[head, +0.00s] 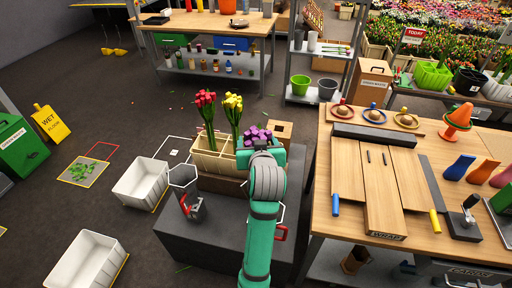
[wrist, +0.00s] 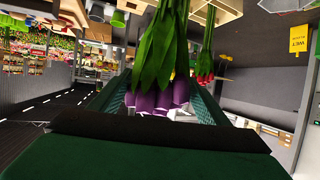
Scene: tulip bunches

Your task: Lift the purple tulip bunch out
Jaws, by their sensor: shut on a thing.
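The purple tulip bunch (head: 258,136) shows its heads just above my gripper (head: 262,150) in the head view. In the wrist view its purple heads (wrist: 160,98) and green stems lie between the teal fingers of my gripper (wrist: 162,85), which is shut on it. A pale wooden crate with compartments (head: 208,163) holds the red tulip bunch (head: 205,105) and the yellow tulip bunch (head: 233,110), both upright, left of my gripper. The red bunch also shows in the wrist view (wrist: 205,65). My arm hides the lower purple stems, so I cannot tell if they clear the crate.
The crate stands on a dark grey block (head: 200,235). White bins (head: 140,184) stand on the floor at left. A wooden workbench (head: 350,175) with boards is close on the right. A cardboard box (head: 283,131) sits behind my gripper.

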